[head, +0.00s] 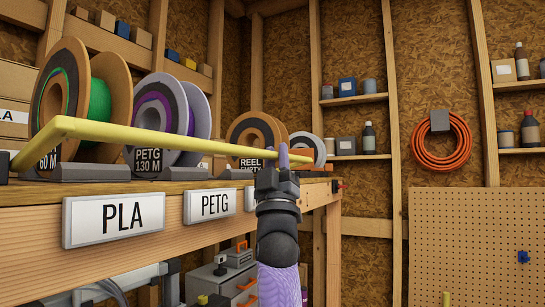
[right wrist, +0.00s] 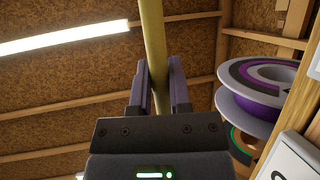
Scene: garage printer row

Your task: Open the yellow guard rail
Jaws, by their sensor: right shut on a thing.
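The yellow guard rail (head: 180,139) is a long bar running in front of the filament spools above the shelf edge. Its near end bends back at the left, and it reaches to my right gripper. My right gripper (head: 283,158) is shut on the bar near its far end. The right wrist view shows the rail (right wrist: 153,45) passing between the two fingers of the right gripper (right wrist: 158,85). My left gripper is not in either view.
Spools stand on the wooden shelf behind the rail: a green one (head: 100,100), a purple one (head: 198,110) and a brown one (head: 240,130). Labels PLA (head: 113,217) and PETG (head: 215,204) sit on the shelf front. An orange hose (head: 440,160) hangs on the back wall.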

